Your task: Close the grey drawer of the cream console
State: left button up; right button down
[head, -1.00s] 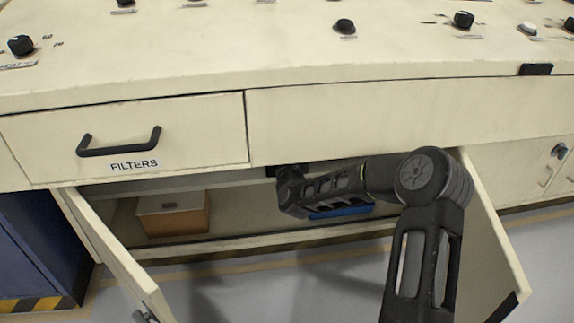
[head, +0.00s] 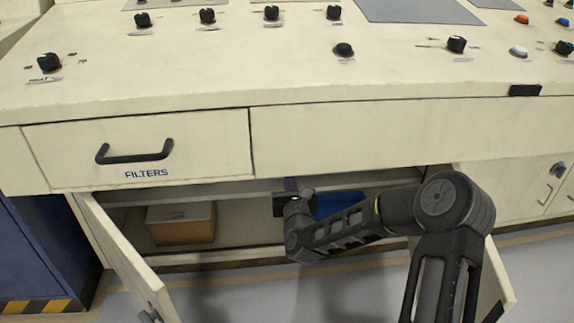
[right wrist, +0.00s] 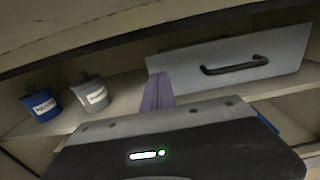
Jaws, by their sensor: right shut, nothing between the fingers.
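The cream console (head: 380,125) fills the head view, with its lower cupboard standing open. My right arm reaches into the cupboard from the right. In the right wrist view the grey drawer (right wrist: 195,65) shows its front with a black bar handle, inside the cupboard; how far out it stands is unclear. My right gripper (right wrist: 158,88) is shut and empty, its fingers by the left end of the drawer front; whether they touch it I cannot tell. It shows in the head view (head: 291,186) under the console's front edge. The drawer is not clearly visible there. My left gripper is out of view.
Open doors (head: 125,260) flank the cupboard. A brown box (head: 180,224) lies inside at the left. A blue can (right wrist: 40,104) and a grey can (right wrist: 91,93) stand on a shelf left of the drawer. The FILTERS drawer (head: 210,145) above is shut.

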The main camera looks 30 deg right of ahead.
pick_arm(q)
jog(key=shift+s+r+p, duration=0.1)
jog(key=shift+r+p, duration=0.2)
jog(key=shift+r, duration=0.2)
pick_arm(e)
jog(key=shift+v, duration=1.8)
